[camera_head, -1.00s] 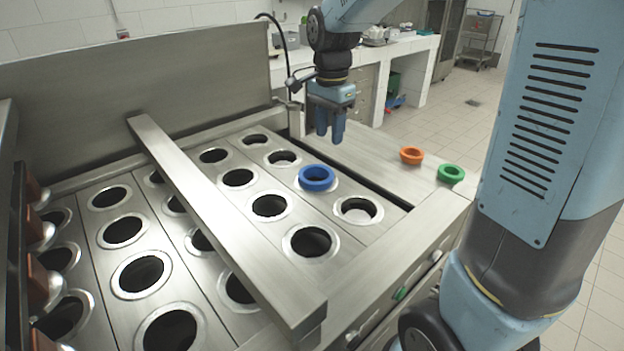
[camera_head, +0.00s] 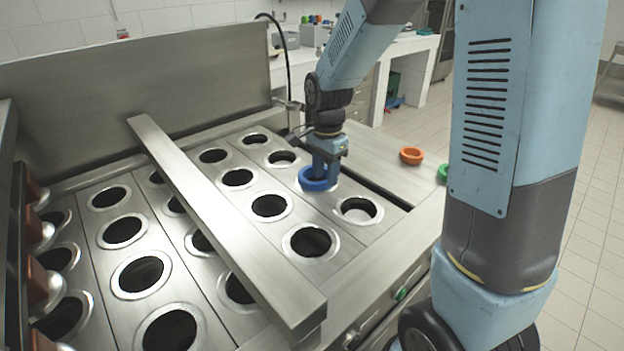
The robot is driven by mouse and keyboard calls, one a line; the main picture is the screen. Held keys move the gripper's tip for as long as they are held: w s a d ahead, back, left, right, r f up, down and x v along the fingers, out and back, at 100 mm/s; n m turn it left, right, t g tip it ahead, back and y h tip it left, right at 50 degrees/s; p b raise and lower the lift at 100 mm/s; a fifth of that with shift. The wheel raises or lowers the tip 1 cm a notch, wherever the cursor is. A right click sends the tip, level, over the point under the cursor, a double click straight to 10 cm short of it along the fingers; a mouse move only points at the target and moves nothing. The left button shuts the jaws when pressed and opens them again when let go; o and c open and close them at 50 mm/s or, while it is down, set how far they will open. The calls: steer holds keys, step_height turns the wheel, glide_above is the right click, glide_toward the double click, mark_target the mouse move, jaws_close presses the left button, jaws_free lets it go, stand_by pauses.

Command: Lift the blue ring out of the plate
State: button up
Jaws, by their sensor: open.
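The blue ring (camera_head: 313,183) sits at one of the round holes in the metal plate (camera_head: 275,236), in the row nearest the right edge. My gripper (camera_head: 323,176) points down at the ring, with its fingertips at the ring's level. The jaws are open. The fingers cover the ring's upper right part, and I cannot tell whether they touch it.
A raised metal bar (camera_head: 222,225) crosses the plate on the left. A tall metal panel (camera_head: 140,90) stands behind.

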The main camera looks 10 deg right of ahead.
steer(key=shift+f, duration=0.95)
jaws_close()
